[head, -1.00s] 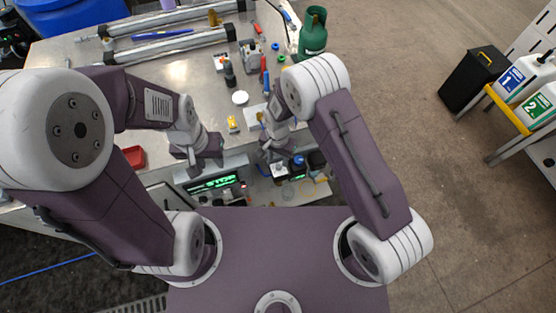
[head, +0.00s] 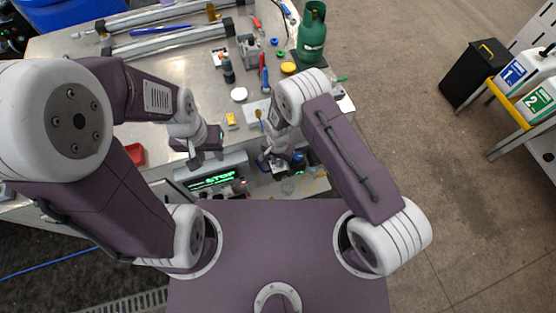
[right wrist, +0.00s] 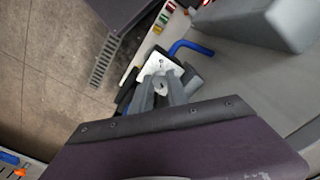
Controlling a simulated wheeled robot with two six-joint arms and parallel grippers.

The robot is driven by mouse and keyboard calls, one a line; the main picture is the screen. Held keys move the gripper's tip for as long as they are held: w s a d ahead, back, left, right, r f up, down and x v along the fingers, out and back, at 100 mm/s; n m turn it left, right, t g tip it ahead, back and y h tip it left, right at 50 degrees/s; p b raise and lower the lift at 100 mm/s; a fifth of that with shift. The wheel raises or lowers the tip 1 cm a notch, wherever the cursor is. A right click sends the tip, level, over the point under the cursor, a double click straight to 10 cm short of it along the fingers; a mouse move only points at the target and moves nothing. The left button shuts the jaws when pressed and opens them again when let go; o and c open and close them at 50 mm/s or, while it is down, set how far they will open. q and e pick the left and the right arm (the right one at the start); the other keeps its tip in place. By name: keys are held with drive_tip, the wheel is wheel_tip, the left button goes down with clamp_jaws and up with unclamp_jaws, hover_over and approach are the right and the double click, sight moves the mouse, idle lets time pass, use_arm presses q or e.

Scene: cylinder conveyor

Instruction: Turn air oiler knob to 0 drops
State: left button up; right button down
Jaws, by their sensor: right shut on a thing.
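The air oiler appears in the right wrist view as a unit with a white top plate (right wrist: 152,64) beside a blue hose. My right gripper (right wrist: 160,90) reaches over that plate, its two grey fingers shut on a small pale part (right wrist: 160,86), which looks like the knob. The fingers hide most of it, and no scale or drop marks are readable. In the head view my right gripper (head: 273,160) is over the front edge of the bench, largely hidden by its own arm. My left gripper (head: 206,152) hangs left of it near the bench edge; its fingers are unclear.
A metal bench (head: 180,75) holds tools, a white disc (head: 239,94) and a yellow block (head: 231,119). A green gas bottle (head: 311,35) stands at its right end. A green-lit display (head: 211,181) is below the left gripper. A blue hose (right wrist: 190,47) runs beside the plate.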

drive_tip(key=n+b, duration=0.2)
drive_tip(key=n, duration=0.1)
drive_tip(key=shift+f, duration=0.1)
drive_tip(key=n+b, duration=0.2)
drive_tip(key=n, duration=0.3)
drive_tip(key=shift+a+n, duration=0.1)
drive_tip(key=shift+n, duration=0.3)
drive_tip(key=n+b, duration=0.1)
drive_tip(key=n, duration=0.3)
drive_tip(key=shift+n+b, duration=0.3)
drive_tip(key=n, duration=0.2)
drive_tip(key=n+b, duration=0.1)
drive_tip(key=n, duration=0.1)
drive_tip(key=shift+w+r+n, duration=0.1)
drive_tip(key=shift+r+n, duration=0.1)
drive_tip(key=shift+n, duration=0.5)
drive_tip(key=c, duration=1.3)
unclamp_jaws()
